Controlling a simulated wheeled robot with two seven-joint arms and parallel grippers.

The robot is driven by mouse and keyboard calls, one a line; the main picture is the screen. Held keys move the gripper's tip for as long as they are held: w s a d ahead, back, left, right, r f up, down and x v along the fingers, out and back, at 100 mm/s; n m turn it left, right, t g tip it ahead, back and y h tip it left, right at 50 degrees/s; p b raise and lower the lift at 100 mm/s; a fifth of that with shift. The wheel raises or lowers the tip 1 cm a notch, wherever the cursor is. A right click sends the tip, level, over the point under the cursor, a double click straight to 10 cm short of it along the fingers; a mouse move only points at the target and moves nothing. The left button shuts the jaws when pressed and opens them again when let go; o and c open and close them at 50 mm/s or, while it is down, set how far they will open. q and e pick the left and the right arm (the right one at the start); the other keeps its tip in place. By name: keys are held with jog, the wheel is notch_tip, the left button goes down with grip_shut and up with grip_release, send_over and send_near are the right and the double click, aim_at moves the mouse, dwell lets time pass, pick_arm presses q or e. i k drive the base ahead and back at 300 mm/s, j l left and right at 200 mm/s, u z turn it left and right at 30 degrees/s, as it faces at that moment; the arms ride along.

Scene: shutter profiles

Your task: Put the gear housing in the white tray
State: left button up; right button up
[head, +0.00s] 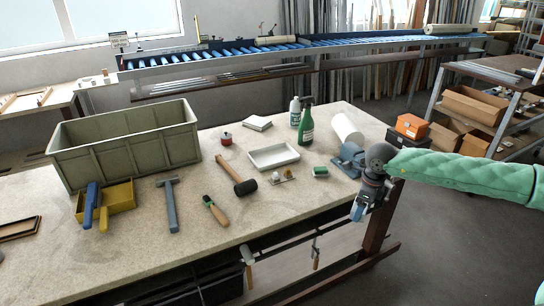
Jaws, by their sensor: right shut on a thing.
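The white tray (285,155) is a shallow rectangular dish near the middle of the workbench, and it looks empty. My right gripper (360,209) hangs past the right front edge of the bench, right of and nearer than the tray. It is shut on a small blue-grey piece (357,213), which appears to be the gear housing; the fingers partly hide it and its shape is hard to make out. My left gripper is not in view.
A blue-grey vise-like device (350,160) stands at the bench's right edge, beside my right arm. A green spray bottle (306,126), a white roll (346,129), a mallet (238,175) and a green-and-white block (320,171) surround the tray. A large crate (125,145) stands left.

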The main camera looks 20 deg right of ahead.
aim_at(277, 161)
jog(key=i, duration=1.35)
